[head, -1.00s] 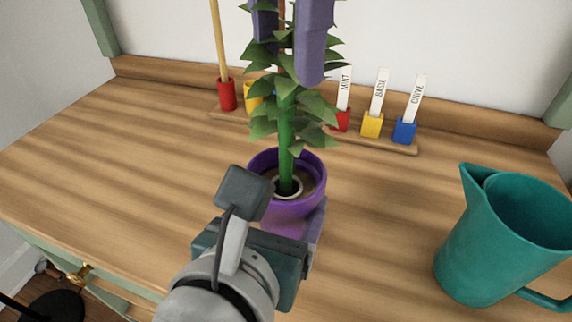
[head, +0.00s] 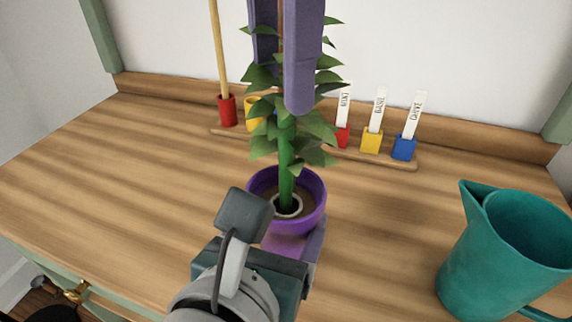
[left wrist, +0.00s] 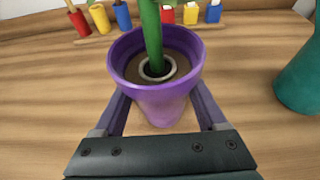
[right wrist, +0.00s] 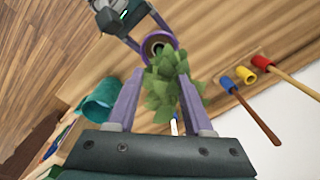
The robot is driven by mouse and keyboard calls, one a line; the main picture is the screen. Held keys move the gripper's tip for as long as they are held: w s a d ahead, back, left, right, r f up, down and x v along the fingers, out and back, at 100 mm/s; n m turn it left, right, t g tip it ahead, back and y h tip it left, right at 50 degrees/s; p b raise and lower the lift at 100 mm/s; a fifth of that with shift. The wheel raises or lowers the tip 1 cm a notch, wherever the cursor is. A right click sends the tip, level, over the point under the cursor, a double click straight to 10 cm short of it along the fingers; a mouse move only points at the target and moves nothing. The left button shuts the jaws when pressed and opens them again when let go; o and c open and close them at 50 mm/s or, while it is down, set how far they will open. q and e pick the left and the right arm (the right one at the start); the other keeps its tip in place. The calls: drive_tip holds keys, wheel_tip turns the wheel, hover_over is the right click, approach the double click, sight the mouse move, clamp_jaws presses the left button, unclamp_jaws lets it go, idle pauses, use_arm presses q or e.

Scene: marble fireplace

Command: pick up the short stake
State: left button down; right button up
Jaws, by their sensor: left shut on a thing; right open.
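A brown stake (right wrist: 263,121) stands in a blue holder (right wrist: 227,84) behind the plant. A longer tan stake (head: 218,45) stands in a red holder (head: 227,110); the brown one looks shorter in the right wrist view. My right gripper (head: 283,85) is open, fingers down, at the upper part of the leafy plant (head: 288,140); the brown stake shows as a thin strip between its fingers in the head view. I cannot tell whether the fingers touch leaves. My left gripper (left wrist: 160,105) is shut on the purple pot (left wrist: 165,100), one finger on each side.
A yellow holder (right wrist: 245,75) between the red and blue ones looks empty. White herb labels (head: 378,105) stand in coloured blocks on the same wooden strip. A teal pitcher (head: 505,255) stands at the right. The tabletop's left side (head: 110,165) is clear.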

drive_tip(key=s+m, duration=0.1)
drive_tip(key=m, duration=0.2)
drive_tip(key=m+t, duration=0.4)
drive_tip(key=m, duration=1.5)
approach(286, 127)
drive_tip(key=x, duration=0.5)
drive_tip(key=shift+d, duration=0.15)
drive_tip(key=x, duration=0.5)
drive_tip(key=shift+w+f, duration=0.25)
drive_tip(key=shift+w, duration=0.1)
drive_tip(key=shift+c, duration=0.3)
drive_tip(key=c, duration=0.7)
drive_tip(key=shift+a, duration=0.25)
clamp_jaws()
